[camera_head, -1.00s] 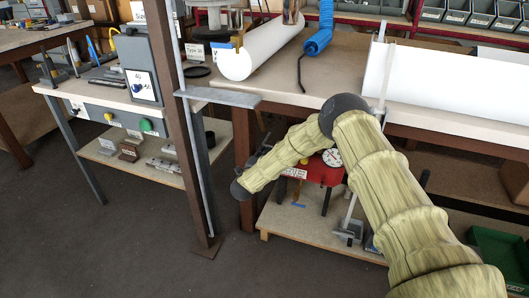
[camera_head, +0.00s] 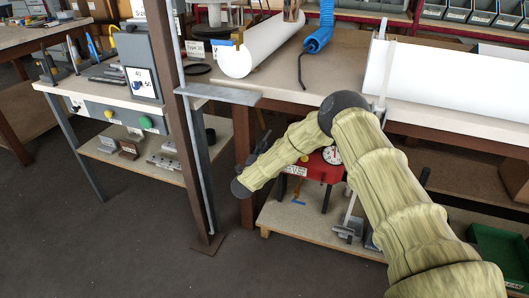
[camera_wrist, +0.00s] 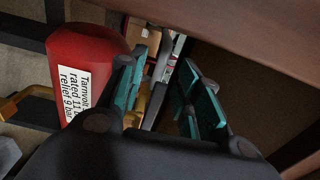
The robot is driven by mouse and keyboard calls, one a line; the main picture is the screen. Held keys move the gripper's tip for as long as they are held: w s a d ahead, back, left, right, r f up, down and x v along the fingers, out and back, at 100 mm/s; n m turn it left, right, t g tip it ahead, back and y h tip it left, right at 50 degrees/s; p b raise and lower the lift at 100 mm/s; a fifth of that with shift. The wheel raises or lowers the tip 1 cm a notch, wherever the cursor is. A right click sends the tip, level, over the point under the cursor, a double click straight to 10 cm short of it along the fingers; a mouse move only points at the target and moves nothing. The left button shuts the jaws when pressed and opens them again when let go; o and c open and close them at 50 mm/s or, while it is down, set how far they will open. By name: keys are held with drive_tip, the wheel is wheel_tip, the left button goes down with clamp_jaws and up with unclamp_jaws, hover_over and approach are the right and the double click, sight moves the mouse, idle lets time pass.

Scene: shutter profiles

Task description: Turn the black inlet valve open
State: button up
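A red tank (camera_head: 318,168) with a white gauge (camera_head: 333,155) sits on the low shelf under the bench, partly behind my arm. In the wrist view the red tank (camera_wrist: 88,62) is close on the left, with a white pressure label. My gripper (camera_wrist: 168,78) is open beside the tank, its two teal-padded fingers apart. A dark grey bar (camera_wrist: 163,62) shows beyond, between the fingers; I cannot tell whether it is the black inlet valve. In the head view my gripper (camera_head: 260,146) is small and dark below the bench edge. I cannot clearly identify the valve.
The bench (camera_head: 350,75) overhangs the tank, and its brown underside fills the top right of the wrist view. A brown post (camera_head: 190,150) stands left of my gripper. Open floor lies front left.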

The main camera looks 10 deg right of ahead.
drive_tip(key=v, duration=1.2)
